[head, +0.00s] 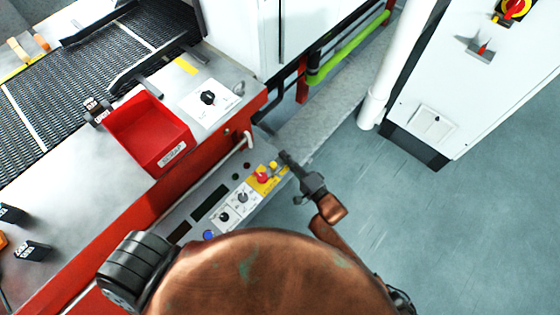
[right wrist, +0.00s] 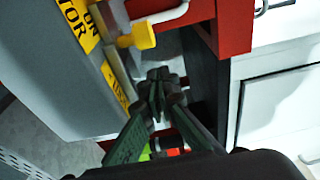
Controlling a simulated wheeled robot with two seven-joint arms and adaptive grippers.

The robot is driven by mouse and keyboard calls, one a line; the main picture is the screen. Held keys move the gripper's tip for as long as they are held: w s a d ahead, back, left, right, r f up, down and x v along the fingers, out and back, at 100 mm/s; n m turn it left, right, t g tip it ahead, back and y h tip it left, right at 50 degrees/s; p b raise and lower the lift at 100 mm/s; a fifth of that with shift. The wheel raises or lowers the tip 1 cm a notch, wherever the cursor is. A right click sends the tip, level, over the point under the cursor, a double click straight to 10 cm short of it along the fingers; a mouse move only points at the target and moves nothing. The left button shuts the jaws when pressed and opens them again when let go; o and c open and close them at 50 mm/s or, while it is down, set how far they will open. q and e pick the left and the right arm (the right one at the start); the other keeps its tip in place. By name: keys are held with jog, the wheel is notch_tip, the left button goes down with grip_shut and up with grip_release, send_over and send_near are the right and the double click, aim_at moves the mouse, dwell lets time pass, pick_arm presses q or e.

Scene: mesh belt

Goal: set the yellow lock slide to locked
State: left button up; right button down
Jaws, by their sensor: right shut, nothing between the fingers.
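The yellow lock slide (head: 273,165) shows as a small yellow knob at the far end of the control panel, beside a red knob on a yellow plate (head: 263,179). In the right wrist view the yellow knob (right wrist: 144,36) stands out from the panel edge above the fingertips. I cannot tell its locked or unlocked setting. My right gripper (head: 285,157) is shut and empty, just right of the slide in the head view. In the right wrist view its fingertips (right wrist: 158,76) sit below the knob, apparently apart from it. My left gripper is not in view.
The sloped control panel (head: 211,204) carries several knobs. A red bin (head: 150,132) and a mesh belt (head: 60,80) lie to the left. A pale handle (head: 236,146) is close to the slide. A white cabinet (head: 475,75) stands right; floor (head: 440,220) before it is clear.

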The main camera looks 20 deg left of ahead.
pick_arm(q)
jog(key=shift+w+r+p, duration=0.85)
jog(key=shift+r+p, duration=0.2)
pick_arm(e)
jog(key=v, duration=1)
jog(key=shift+w+d, duration=0.35)
